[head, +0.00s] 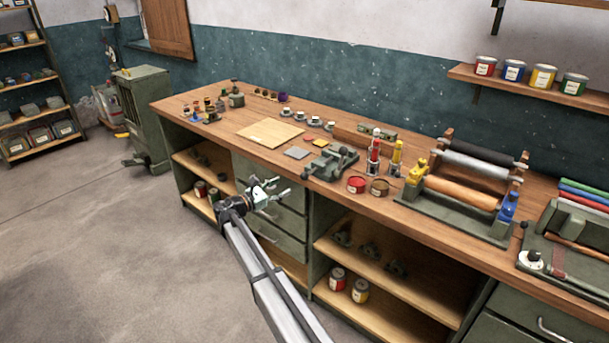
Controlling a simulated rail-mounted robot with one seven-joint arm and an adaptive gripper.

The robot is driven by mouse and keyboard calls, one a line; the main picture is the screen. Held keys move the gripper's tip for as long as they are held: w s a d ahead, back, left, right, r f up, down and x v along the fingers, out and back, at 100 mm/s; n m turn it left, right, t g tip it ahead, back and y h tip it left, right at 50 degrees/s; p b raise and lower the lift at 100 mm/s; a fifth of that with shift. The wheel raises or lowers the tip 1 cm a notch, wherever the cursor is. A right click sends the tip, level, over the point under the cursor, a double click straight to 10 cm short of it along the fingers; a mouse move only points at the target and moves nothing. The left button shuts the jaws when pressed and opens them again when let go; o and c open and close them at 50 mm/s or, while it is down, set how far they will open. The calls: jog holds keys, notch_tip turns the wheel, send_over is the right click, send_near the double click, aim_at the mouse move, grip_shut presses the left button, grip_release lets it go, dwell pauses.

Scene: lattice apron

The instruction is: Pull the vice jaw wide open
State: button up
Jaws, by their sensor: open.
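The vice (330,162) is a small grey-green metal device on the workbench top, near its front edge at the middle of the head view. Its handle end points toward the front left. How far its jaw stands open is too small to tell. My gripper (284,193) is open and empty, in front of the bench drawers, lower and to the left of the vice and apart from it.
A roller stand (455,210) is further right. A wooden board (270,132) and a grey plate (297,153) lie to its left. The floor at left is clear.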

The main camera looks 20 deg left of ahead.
aim_at(304, 176)
jog(key=p+x, duration=0.3)
jog(key=x, duration=0.8)
jog(key=shift+w+d, duration=0.1)
jog(key=shift+w, duration=0.25)
jog(key=shift+c, duration=0.3)
grip_shut()
